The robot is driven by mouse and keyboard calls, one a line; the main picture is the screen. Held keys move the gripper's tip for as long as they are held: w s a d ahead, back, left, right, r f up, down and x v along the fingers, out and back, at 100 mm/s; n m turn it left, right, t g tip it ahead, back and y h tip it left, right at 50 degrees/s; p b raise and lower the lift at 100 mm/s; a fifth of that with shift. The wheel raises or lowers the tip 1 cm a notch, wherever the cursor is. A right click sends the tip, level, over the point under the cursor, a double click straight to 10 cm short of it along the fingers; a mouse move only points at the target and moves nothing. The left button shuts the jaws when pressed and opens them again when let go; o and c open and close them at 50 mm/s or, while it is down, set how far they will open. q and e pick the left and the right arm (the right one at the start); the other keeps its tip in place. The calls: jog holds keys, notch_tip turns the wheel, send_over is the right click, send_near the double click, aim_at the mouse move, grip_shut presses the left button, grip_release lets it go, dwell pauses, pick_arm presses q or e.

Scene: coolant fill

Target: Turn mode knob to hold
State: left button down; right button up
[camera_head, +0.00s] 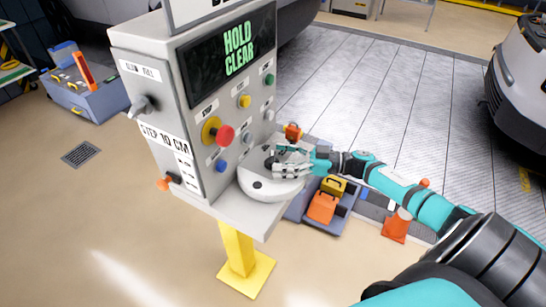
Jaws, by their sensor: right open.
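A grey control cabinet (171,92) stands on a yellow post, with a dark display (232,50) reading "HOLD CLEAR" in green. A grey knob or lever (141,105) sticks out of its left side. I cannot tell whether this is the mode knob or how it is set. My right gripper (277,163) is open over a white rounded unit (262,187) on the cabinet's front shelf. Its fingers cover part of that unit, and contact cannot be made out. My left gripper is not in view.
The cabinet front carries a red button (224,135) on a yellow ring and several small coloured buttons. Open floor lies at the front left.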

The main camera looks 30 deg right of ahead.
jog(key=v, duration=0.9)
